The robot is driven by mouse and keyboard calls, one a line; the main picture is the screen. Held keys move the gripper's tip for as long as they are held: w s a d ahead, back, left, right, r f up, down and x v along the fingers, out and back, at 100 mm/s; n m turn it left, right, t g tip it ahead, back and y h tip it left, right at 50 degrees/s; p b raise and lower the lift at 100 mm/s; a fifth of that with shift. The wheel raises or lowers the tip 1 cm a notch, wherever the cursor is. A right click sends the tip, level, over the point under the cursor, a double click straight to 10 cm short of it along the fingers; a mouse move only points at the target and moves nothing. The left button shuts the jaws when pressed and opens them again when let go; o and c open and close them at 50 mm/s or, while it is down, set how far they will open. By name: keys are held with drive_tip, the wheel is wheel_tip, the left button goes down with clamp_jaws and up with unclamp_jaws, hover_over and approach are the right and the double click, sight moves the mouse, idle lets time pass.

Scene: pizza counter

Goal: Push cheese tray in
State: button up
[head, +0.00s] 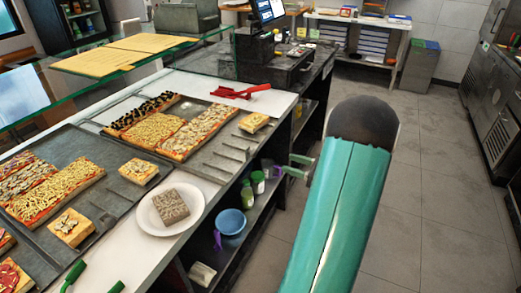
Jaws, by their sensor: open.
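Two dark metal trays hold pizza on the counter. The far tray (221,158) carries three long slices: one with black topping, one with yellow cheese (153,130) and one with mixed topping. A small square piece sits at its right end, near the counter edge. The near tray (107,205) holds more slices, including a yellow cheese one (56,193). I cannot tell which tray is the cheese tray. My gripper (291,166) shows partly beyond my teal arm, right of the counter edge and apart from both trays. It is open and empty; the arm hides its base.
A white plate (148,215) with a speckled block sits near the counter's front edge. A red tool (240,91) lies behind the far tray. A glass shelf (137,68) hangs above. Below are shelves with a blue bowl (230,222). The floor (420,190) at right is clear.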

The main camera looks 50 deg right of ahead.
sight(256, 153)
drive_tip(key=x, duration=1.3)
drive_tip(key=shift+w+a, duration=0.3)
drive_tip(key=shift+a, duration=0.05)
clamp_jaws()
